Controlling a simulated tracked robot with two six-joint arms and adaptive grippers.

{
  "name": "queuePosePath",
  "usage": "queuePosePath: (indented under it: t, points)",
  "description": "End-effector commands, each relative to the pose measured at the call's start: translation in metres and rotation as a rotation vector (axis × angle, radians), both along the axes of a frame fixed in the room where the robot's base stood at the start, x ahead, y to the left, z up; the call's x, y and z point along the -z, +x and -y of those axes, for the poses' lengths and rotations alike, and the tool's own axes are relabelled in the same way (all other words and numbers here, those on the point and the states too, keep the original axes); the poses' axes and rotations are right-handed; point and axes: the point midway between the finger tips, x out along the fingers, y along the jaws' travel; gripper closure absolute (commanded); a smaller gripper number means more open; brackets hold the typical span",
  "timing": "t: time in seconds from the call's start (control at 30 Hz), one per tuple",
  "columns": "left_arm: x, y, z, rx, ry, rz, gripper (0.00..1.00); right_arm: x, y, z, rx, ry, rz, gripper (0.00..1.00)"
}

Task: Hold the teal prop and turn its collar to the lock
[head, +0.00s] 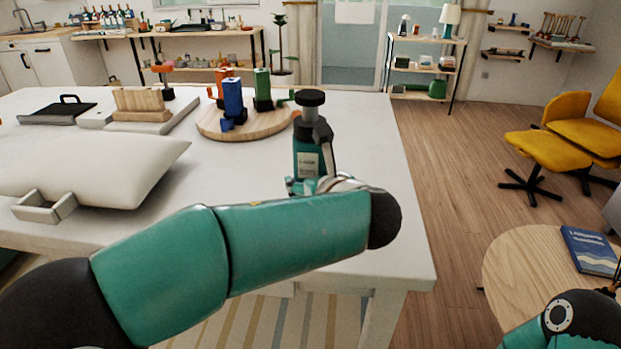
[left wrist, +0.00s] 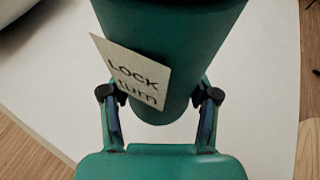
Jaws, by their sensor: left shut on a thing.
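The teal prop (head: 308,160) stands upright near the right end of the white table, a pale label on its front. Above its body are a dark collar (head: 314,131), a lighter neck and a black round cap (head: 310,97). My left gripper (head: 312,185) is shut on the prop's lower part, partly hidden behind my own forearm. In the left wrist view the teal body (left wrist: 165,35) sits between the two fingers of the gripper (left wrist: 160,103), and a tilted tag (left wrist: 130,72) reads "LOCK turn". The collar is not visible there. My right gripper is not in view.
The table's right edge is near the prop; a round side table (head: 510,262) holds a blue book (head: 588,250).

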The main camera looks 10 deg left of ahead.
Motion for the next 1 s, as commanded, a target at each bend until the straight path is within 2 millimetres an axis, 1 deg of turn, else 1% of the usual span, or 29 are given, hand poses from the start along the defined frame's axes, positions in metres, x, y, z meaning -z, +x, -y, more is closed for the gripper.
queuePosePath:
  t: [0.03,0.8,1.0]
  points:
    - [0.004,0.0,0.0,0.001,0.0,0.003,1.0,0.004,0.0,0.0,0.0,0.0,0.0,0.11]
    - [0.047,0.0,0.0,0.0,-0.001,0.004,1.0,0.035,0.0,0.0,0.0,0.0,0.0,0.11]
    - [0.055,0.0,0.0,0.0,-0.001,0.004,1.0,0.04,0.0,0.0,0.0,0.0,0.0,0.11]
